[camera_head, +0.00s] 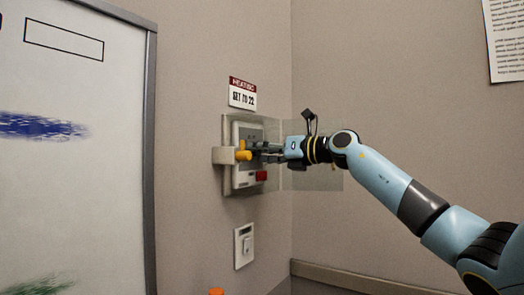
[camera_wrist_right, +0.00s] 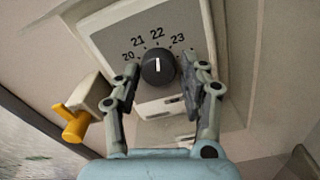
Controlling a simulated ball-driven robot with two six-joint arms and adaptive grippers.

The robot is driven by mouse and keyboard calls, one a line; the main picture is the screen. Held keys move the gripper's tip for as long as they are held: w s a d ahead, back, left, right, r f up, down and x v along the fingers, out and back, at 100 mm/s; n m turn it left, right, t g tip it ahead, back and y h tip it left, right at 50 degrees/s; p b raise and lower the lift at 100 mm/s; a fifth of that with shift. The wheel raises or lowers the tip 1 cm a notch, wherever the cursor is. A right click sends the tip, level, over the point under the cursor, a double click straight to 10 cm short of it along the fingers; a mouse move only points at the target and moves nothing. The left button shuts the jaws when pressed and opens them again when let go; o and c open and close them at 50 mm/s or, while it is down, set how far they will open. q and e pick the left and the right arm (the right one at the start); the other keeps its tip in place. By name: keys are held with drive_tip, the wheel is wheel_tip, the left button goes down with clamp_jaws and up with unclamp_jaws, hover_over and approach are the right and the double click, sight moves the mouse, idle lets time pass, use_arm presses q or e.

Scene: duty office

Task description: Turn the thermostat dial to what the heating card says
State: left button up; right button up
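The heating card (camera_head: 242,93) on the wall reads "SET TO 22". The thermostat (camera_head: 240,178) is below it, a pale box also in the right wrist view (camera_wrist_right: 105,40). Its round dark dial (camera_wrist_right: 158,72) has a white pointer line, pointing straight up, about at the 22. The marks 20, 21, 22 and 23 show around it. My right gripper (camera_head: 254,151) is at the thermostat's front. In the wrist view its fingers (camera_wrist_right: 166,70) are open, one on each side of the dial, with gaps visible. In the head view the arm hides the dial. My left gripper is not in view.
A clear panel (camera_head: 271,128) shows around the thermostat. A yellow knob (camera_wrist_right: 72,122) on a pale bracket sticks out at its left. A wall switch (camera_head: 244,246) is below. A whiteboard (camera_head: 80,190) stands left, and a rail (camera_head: 345,277) runs low on the right wall.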

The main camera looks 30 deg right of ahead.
drive_tip(key=shift+o, duration=1)
drive_tip(key=shift+r, duration=0.15)
drive_tip(key=v, duration=0.7)
drive_tip(key=shift+s, duration=0.3)
drive_tip(key=shift+d, duration=0.1)
